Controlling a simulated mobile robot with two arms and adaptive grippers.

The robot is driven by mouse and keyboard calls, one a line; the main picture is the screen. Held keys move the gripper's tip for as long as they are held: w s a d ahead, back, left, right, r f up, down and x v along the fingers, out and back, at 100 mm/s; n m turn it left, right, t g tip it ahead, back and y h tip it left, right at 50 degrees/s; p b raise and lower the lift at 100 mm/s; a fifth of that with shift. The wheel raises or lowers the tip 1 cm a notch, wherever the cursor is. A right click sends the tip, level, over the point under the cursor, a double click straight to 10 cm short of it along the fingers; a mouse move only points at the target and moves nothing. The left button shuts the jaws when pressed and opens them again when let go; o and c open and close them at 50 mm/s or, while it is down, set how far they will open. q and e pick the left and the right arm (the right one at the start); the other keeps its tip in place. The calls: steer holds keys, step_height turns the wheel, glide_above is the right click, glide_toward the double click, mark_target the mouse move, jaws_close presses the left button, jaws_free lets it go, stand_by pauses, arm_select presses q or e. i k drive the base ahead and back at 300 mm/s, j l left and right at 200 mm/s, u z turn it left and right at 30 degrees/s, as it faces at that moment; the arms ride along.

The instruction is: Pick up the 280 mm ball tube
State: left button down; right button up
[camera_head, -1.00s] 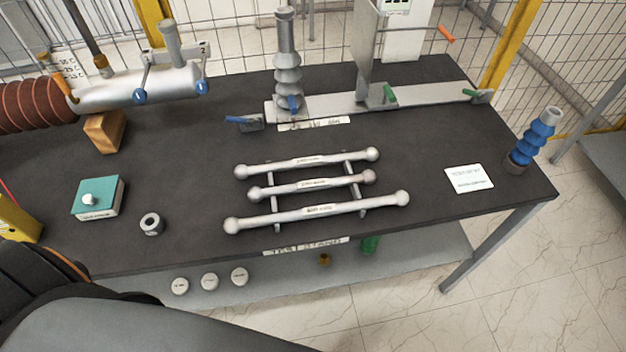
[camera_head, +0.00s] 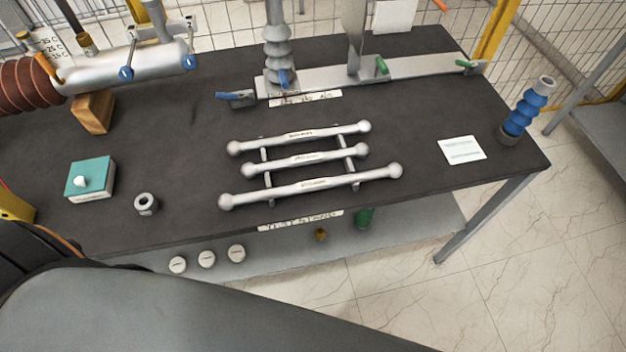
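Three silvery tubes with a ball at each end lie side by side on a rack of two thin rails on the dark table. The back tube (camera_head: 300,137) is of middle length, the middle tube (camera_head: 304,159) is the shortest, and the front tube (camera_head: 311,186) is the longest. Each has a small label that is too small to read, so I cannot tell which is the 280 mm one. No gripper touches the tubes. Neither gripper is in view; only part of my arm shows at the lower left.
A teal box (camera_head: 90,180) and a metal ring (camera_head: 146,204) are at the left. A white card (camera_head: 462,150) and a blue ribbed bushing (camera_head: 526,112) are at the right. A long grey plate (camera_head: 420,69) with clamps lies behind the tubes.

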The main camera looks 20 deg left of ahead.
mark_target(249, 170)
steer(key=k+j+z, duration=0.25)
steer(key=j+z, duration=0.2)
steer(key=j, duration=0.25)
steer(key=k+j+z, duration=0.25)
